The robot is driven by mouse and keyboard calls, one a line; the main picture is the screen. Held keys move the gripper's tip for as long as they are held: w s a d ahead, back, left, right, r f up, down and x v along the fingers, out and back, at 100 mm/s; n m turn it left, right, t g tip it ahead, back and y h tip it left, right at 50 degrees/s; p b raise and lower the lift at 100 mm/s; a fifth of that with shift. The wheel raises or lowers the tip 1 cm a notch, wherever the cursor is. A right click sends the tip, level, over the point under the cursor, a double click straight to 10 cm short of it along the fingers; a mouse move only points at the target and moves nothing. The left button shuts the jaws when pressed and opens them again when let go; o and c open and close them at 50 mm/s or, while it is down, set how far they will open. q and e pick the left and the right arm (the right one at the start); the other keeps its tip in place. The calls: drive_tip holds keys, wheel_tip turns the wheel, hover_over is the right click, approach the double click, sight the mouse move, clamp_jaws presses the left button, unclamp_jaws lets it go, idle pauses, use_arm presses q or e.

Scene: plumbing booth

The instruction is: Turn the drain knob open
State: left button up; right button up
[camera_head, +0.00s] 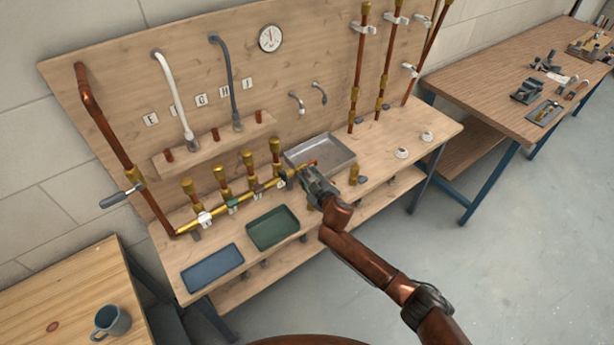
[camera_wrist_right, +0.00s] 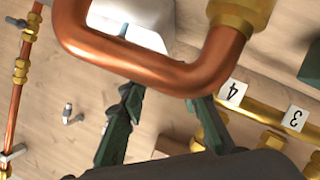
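My right gripper (camera_head: 318,188) is over the bench, by the right end of the brass manifold (camera_head: 245,197) and the near side of the metal tray. In the right wrist view its two dark green fingers (camera_wrist_right: 162,108) stand apart. A bent copper pipe (camera_wrist_right: 150,70) crosses in front of their tips, so I cannot tell whether they touch anything. A small orange-red part (camera_head: 312,163) shows just beyond the gripper. I cannot make out the drain knob for certain; the gripper may hide it. My left gripper is out of view.
The metal tray (camera_head: 325,151) lies behind the gripper. Green (camera_head: 272,229) and blue (camera_head: 212,268) trays lie at the bench front. Brass fittings (camera_head: 355,174) stand to the right. Vertical copper pipes (camera_head: 357,70) rise at the back. Floor at right is clear.

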drive_tip(key=v, duration=1.2)
